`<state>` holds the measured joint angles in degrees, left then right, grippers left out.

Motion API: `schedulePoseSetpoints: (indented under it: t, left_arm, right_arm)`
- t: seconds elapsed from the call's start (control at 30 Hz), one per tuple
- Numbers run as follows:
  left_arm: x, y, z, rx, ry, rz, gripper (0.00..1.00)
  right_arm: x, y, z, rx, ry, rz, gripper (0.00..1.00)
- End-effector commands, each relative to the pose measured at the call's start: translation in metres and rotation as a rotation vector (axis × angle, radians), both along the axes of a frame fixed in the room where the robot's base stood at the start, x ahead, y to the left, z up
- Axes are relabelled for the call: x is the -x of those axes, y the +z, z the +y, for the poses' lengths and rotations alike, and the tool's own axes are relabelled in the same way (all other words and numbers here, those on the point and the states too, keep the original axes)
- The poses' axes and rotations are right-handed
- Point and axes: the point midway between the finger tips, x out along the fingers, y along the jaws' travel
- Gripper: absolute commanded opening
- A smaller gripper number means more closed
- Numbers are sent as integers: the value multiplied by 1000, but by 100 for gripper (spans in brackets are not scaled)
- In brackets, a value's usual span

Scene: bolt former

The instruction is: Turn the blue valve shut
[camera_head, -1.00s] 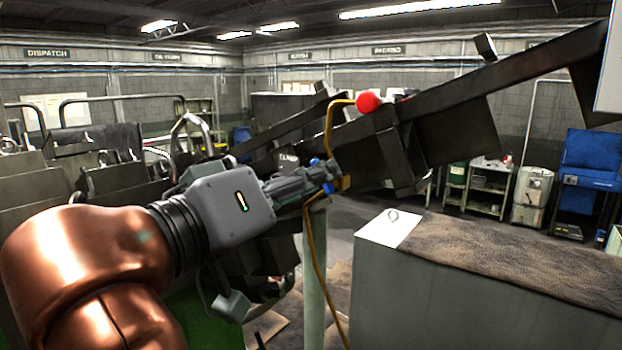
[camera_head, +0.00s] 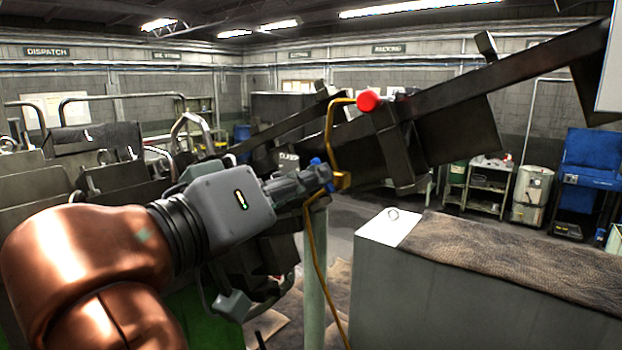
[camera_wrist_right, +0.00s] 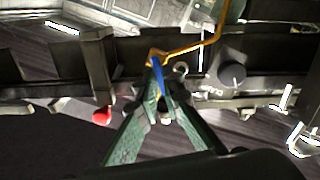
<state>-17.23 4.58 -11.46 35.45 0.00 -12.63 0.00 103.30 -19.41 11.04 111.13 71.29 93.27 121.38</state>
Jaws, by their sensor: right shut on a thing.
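The blue valve (camera_head: 317,161) sits on a thin brass-coloured pipe (camera_head: 329,125), just above a pale green post. My right gripper (camera_head: 324,178) reaches it from the left and is shut on its blue handle. In the right wrist view the blue handle (camera_wrist_right: 157,70) is a narrow bar between the fingertips of the right gripper (camera_wrist_right: 155,66). The fingers hide part of the handle and the valve body, and I cannot tell how far it is turned. My left gripper is not in view.
A red ball-shaped knob (camera_head: 368,100) stands close above and right of the valve. Dark metal beams cross behind it. A grey cabinet (camera_head: 390,290) with a brown mat (camera_head: 520,260) stands to the right.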

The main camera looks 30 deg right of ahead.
Motion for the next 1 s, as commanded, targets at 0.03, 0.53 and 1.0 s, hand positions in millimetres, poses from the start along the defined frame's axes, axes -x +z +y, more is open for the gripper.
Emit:
schedulePoseSetpoints:
  t: [0.03,0.53,1.0]
  left_arm:
    - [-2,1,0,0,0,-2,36]
    - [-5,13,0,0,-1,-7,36]
    - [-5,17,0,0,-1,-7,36]
  right_arm:
    - [0,0,0,5,1,11,0]
    - [-4,-3,2,140,1,339,0]
    - [-6,-9,2,295,-1,708,0]
